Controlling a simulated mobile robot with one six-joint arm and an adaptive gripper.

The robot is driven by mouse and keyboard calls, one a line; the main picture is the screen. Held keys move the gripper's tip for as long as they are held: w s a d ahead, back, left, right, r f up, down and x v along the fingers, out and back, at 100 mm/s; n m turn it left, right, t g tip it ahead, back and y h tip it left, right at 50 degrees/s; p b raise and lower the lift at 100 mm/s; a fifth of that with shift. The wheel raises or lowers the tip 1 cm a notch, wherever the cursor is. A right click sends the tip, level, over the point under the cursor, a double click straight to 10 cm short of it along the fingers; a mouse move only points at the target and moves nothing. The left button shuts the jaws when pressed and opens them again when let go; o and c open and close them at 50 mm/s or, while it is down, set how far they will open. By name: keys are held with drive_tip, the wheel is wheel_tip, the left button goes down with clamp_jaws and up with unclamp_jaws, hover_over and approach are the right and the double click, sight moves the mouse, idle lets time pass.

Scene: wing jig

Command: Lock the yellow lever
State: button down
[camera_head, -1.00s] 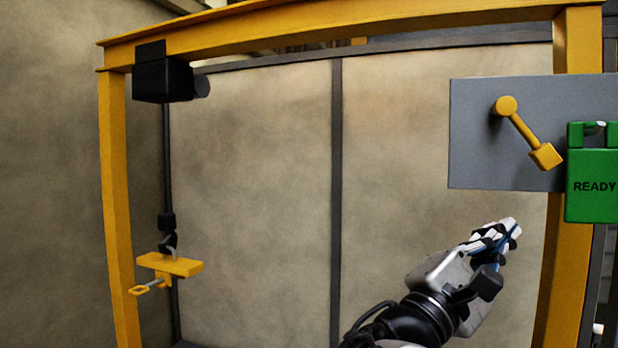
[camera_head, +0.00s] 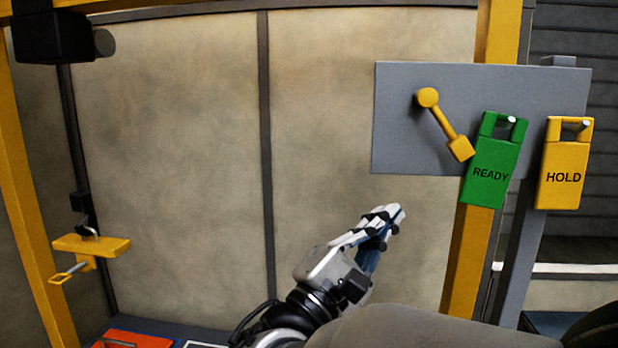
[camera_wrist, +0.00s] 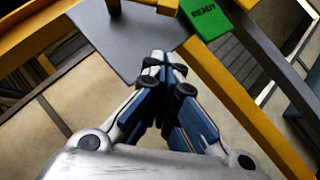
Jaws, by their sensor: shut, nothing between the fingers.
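The yellow lever (camera_head: 443,122) is on a grey panel (camera_head: 400,150) at the upper right in the head view. Its round pivot is at the upper left and its square handle end points down and to the right, close to the green READY tag. My gripper (camera_head: 397,214) is below the panel and the lever, apart from both, pointing up and to the right. It is shut and empty. In the wrist view my gripper (camera_wrist: 164,62) shows its fingertips together in front of the grey panel (camera_wrist: 125,42); the lever is only partly in view at the top edge.
A green READY tag (camera_head: 490,172) and a yellow HOLD tag (camera_head: 564,175) hang on pegs at the panel's right. A yellow post (camera_head: 468,250) stands behind the panel. A yellow clamp (camera_head: 92,246) hangs at the left. The space left of the panel is open.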

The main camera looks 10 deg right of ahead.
sight(446, 126)
drive_tip(key=p+x, duration=0.1)
drive_tip(key=x, duration=0.3)
drive_tip(key=s+p+x, duration=0.1)
drive_tip(key=x, duration=0.3)
drive_tip(key=s+d+r+p+x, duration=0.1)
drive_tip(key=x, duration=0.3)
drive_tip(key=shift+d+r+p, duration=0.2)
drive_tip(key=shift+d+p, duration=0.05)
drive_tip(key=shift+p, duration=0.15)
drive_tip(key=shift+s, duration=0.1)
